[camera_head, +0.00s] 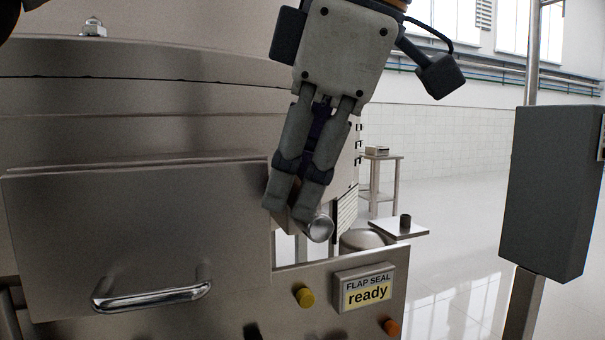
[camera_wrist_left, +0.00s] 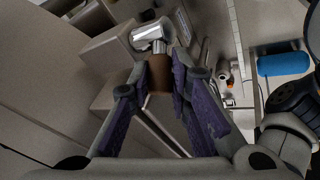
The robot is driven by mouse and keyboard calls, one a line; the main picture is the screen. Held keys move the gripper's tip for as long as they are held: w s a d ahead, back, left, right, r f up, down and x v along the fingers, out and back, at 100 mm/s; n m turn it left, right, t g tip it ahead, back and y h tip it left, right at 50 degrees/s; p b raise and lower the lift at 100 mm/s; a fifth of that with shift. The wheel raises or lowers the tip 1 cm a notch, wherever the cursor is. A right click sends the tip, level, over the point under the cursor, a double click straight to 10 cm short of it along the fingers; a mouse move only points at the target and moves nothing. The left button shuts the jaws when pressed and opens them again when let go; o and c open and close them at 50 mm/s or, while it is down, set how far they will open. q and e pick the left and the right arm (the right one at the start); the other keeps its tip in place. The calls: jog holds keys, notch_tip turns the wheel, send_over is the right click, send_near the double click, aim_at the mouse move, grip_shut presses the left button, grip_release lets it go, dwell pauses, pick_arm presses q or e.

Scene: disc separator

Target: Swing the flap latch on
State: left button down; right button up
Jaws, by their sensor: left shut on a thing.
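The flap latch shows in the head view as a short silver round piece (camera_head: 319,229) at the right end of the steel housing. In the left wrist view it has a bright silver head (camera_wrist_left: 152,36) and a brown grip (camera_wrist_left: 160,75). My left gripper (camera_head: 290,206) points down over it and is shut on the brown grip, as the wrist view of the fingertips (camera_wrist_left: 162,64) shows. The fingers hide part of the latch in the head view. A panel sign (camera_head: 367,288) reads "FLAP SEAL ready".
A steel front panel (camera_head: 130,225) with a bar handle (camera_head: 152,297) is at the left. A yellow knob (camera_head: 305,297) and an orange knob (camera_head: 391,327) sit near the sign. A dark box on a post (camera_head: 552,190) stands at the right.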

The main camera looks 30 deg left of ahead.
pick_arm(q)
jog(key=shift+s+a+f+n+t+h, duration=0.3)
jog(key=shift+t+h, duration=0.3)
jog(key=shift+t, duration=0.1)
jog(key=c, duration=1.5)
grip_release()
